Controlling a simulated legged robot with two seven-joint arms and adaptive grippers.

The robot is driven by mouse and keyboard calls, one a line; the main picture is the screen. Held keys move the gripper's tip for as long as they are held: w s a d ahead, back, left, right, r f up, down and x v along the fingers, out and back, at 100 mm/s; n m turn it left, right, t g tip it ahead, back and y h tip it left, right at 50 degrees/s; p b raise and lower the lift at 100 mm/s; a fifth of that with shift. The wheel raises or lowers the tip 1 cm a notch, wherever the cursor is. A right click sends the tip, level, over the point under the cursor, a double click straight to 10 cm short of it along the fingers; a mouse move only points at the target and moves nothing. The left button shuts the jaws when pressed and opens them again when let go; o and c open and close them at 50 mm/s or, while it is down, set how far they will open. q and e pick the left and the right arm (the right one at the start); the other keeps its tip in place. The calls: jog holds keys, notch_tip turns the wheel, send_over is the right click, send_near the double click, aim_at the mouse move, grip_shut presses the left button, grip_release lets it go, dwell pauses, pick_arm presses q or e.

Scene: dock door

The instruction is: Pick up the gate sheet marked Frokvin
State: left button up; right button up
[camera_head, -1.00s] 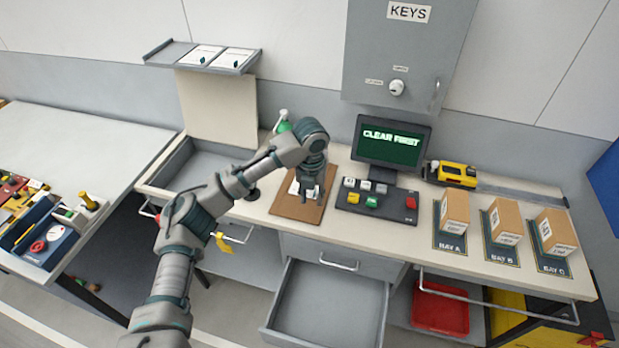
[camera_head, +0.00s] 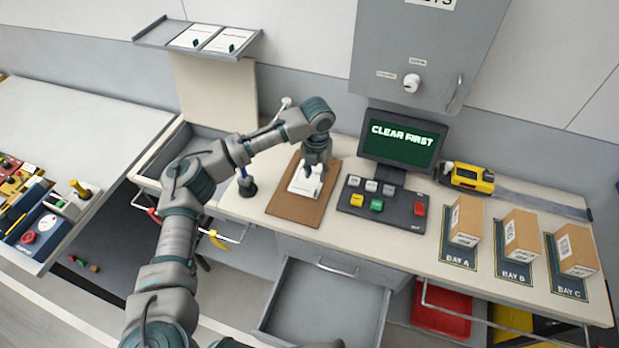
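A white sheet (camera_head: 303,187) lies on the brown clipboard (camera_head: 288,209) at the middle of the bench; its print is too small to read. My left gripper (camera_head: 317,172) points down over the upper part of this sheet and hides some of it. Whether its fingers touch the sheet, or are open or shut, I cannot tell. Two more white sheets, a left one (camera_head: 192,36) and a right one (camera_head: 229,41), lie on the grey wall shelf (camera_head: 158,33) at upper left. I cannot read a name on either. My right gripper is not in view.
A monitor (camera_head: 403,140) reads "CLEAR FIRST" behind a button panel (camera_head: 400,205). Boxes stand on bay mats at right, near a yellow tool (camera_head: 467,177). An open drawer (camera_head: 325,305) juts out below the bench. A dark-based stand (camera_head: 247,188) is left of the clipboard.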

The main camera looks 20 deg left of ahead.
aim_at(314, 193)
pick_arm(q)
jog(key=f, duration=0.4)
jog(key=shift+w, duration=0.25)
jog(key=shift+s+f+p, duration=0.15)
jog(key=shift+s+f, duration=0.1)
jog(key=shift+f, duration=1.05)
jog(key=shift+s+f+p, duration=0.15)
jog(key=shift+s+f, duration=0.1)
jog(key=shift+f, duration=1.05)
grip_shut()
